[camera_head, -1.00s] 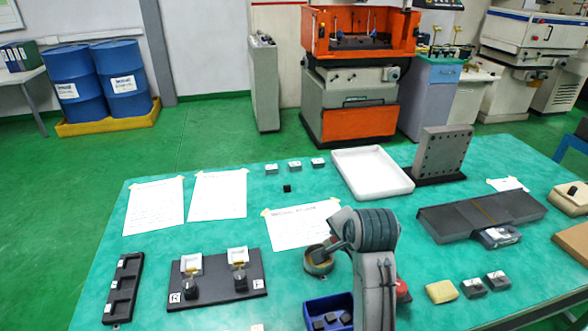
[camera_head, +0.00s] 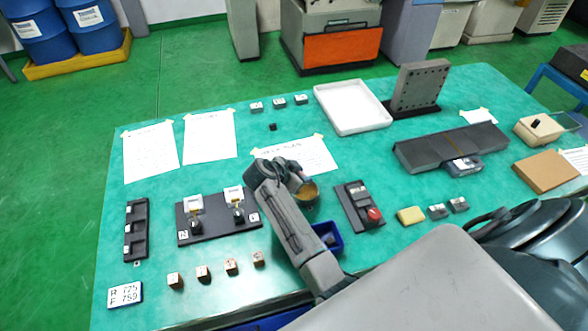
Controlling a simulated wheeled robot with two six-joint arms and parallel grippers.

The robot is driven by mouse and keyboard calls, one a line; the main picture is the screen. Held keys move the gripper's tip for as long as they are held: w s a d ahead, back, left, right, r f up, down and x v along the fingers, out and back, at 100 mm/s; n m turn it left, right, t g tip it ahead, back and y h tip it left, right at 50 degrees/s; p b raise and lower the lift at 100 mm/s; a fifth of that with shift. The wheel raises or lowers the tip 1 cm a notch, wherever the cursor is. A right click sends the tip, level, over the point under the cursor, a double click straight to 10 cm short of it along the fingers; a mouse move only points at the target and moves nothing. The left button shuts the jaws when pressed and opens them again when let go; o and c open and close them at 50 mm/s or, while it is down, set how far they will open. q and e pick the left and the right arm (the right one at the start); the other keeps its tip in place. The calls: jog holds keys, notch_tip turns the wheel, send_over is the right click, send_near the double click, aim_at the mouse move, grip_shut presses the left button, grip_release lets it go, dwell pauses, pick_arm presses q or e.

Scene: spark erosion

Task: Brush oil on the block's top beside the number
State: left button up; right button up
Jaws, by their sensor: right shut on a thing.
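My right gripper (camera_head: 296,174) is at the middle of the table, shut, beside and partly over a small round pot (camera_head: 307,194) with a tan inside. What it holds is hidden; I cannot make out a brush. Small grey blocks with pale, marked tops stand in a row of three at the back (camera_head: 279,103). Two more are at the front right (camera_head: 437,211), and one is at the front of the dark grey slab (camera_head: 460,166). I cannot tell which block is the task's, and their numbers are too small to read. My left gripper is not in view.
A black two-station fixture (camera_head: 218,222), several brown blocks (camera_head: 231,266) and a number card (camera_head: 125,295) are at left. A blue bin (camera_head: 328,238), a red-button box (camera_head: 360,205) and a yellow sponge (camera_head: 410,215) are near my arm. A white tray (camera_head: 350,97) stands behind.

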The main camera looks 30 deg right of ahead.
jog(key=shift+f+b, duration=0.4)
jog(key=shift+f, duration=0.2)
notch_tip(320, 180, down, 4)
jog(key=shift+r+b, duration=0.2)
jog(key=shift+b, duration=0.95)
jog(key=shift+f+b, duration=0.35)
jog(key=shift+f, duration=0.3)
jog(key=shift+f+b, duration=0.5)
jog(key=shift+s+a+f, duration=0.1)
jog(key=shift+s+f, duration=0.05)
dwell(0.5)
